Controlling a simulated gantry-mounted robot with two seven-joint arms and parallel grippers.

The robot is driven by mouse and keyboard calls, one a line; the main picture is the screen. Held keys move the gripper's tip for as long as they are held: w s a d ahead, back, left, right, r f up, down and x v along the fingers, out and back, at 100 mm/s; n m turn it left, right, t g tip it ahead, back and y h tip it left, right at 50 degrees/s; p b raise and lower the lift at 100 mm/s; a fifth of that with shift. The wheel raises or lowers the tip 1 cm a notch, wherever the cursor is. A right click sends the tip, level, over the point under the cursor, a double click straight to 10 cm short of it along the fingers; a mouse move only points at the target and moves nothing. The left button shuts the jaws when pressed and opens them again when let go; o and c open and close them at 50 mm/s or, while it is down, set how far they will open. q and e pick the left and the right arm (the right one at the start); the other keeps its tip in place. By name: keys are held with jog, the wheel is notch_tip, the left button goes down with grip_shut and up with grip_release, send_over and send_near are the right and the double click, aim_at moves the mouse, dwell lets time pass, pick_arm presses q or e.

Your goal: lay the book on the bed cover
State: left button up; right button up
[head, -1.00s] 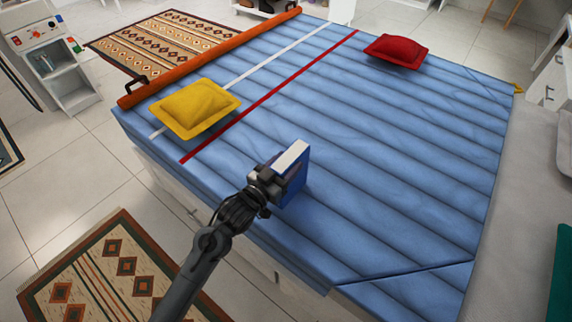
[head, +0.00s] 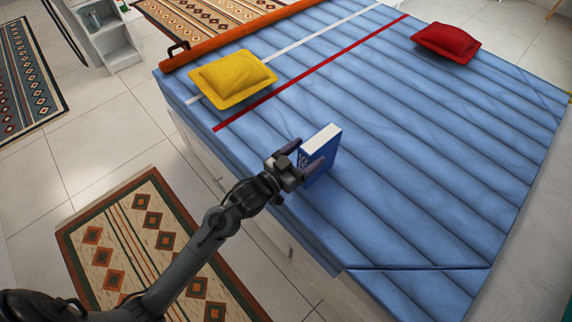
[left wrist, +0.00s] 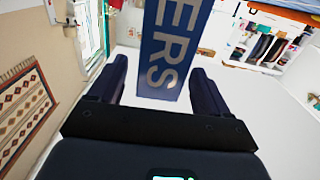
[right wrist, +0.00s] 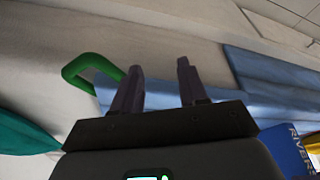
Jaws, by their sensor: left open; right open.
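The blue book (head: 319,168) with white page edges stands upright on the blue quilted bed cover (head: 400,170), near its front left edge. My left gripper (head: 304,162) is open at the book, with a finger on either side of it. The left wrist view shows the book's spine (left wrist: 170,50) with white letters between the spread fingertips (left wrist: 160,75). I cannot tell whether they touch it. My right gripper (right wrist: 158,80) is open and empty; its view shows the book (right wrist: 288,150) at the lower right.
A yellow cushion (head: 233,80) and a red cushion (head: 446,42) lie on the bed. An orange roll (head: 225,38) runs along its far left edge. A green handle (right wrist: 85,65) is near my right gripper. The cover right of the book is clear.

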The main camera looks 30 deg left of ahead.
pick_arm(q)
jog(key=s+a+f+g+y+p, duration=0.1)
jog(key=s+f+g, duration=0.4)
jog(key=s, duration=0.9)
jog(key=s+a+f+n+g+y+p, duration=0.1)
jog(key=s+f+g+y, duration=0.2)
jog(key=s, duration=1.2)
notch_tip(320, 180, down, 2)
jog(key=g, duration=0.5)
jog(key=shift+g+y, duration=0.4)
jog(key=shift+w+a, duration=0.1)
